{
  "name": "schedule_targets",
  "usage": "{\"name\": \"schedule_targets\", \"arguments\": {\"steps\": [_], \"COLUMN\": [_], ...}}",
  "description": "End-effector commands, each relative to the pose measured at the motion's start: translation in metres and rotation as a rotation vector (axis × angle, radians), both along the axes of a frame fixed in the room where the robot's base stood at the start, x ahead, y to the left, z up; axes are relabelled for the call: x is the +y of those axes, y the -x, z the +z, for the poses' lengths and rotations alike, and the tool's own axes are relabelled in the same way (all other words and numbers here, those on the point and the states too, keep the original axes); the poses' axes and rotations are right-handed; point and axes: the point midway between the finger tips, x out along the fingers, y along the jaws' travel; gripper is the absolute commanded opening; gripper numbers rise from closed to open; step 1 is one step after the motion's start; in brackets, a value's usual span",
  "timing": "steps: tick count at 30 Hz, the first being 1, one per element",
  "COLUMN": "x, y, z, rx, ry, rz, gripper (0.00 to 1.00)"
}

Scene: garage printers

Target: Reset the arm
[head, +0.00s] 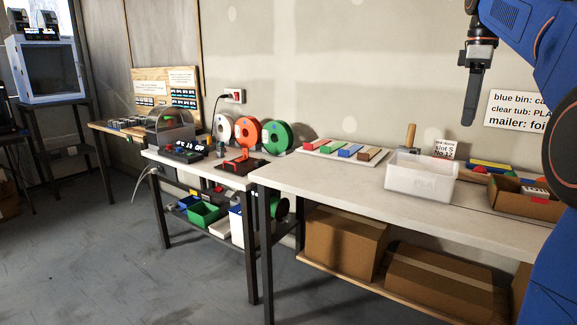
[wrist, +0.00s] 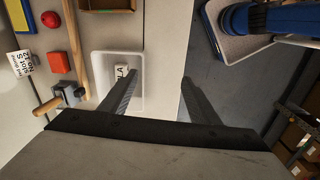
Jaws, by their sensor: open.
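My gripper (head: 470,108) hangs at the upper right in the head view, fingers pointing down, in the air above the white table (head: 345,186). The blue arm comes in from the right edge. In the wrist view my gripper (wrist: 155,82) is open, its two dark fingers spread apart with nothing between them. The clear tub (head: 422,180) stands on the table below it, and it also shows in the wrist view (wrist: 104,58) near the left finger. The gripper is apart from everything on the table.
A tray of coloured pieces (head: 350,151) lies left of the tub. A cardboard box (head: 525,202) stands to its right. A wall sign (head: 520,110) hangs behind the gripper. The printer table (head: 215,171) holds several spools. The grey floor (head: 110,250) at left is clear.

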Motion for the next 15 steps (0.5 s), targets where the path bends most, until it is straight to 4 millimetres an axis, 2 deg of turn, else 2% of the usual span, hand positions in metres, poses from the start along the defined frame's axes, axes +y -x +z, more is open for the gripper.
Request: {"name": "schedule_targets", "arguments": {"steps": [8,15], "x": [0.017,0.041], "y": [0.018,0.046], "z": [-0.013,-0.037], "rx": [-0.029,-0.074], "ry": [0.006,0.008], "rz": [-0.064,-0.159], "gripper": [0.56,0.56]}}
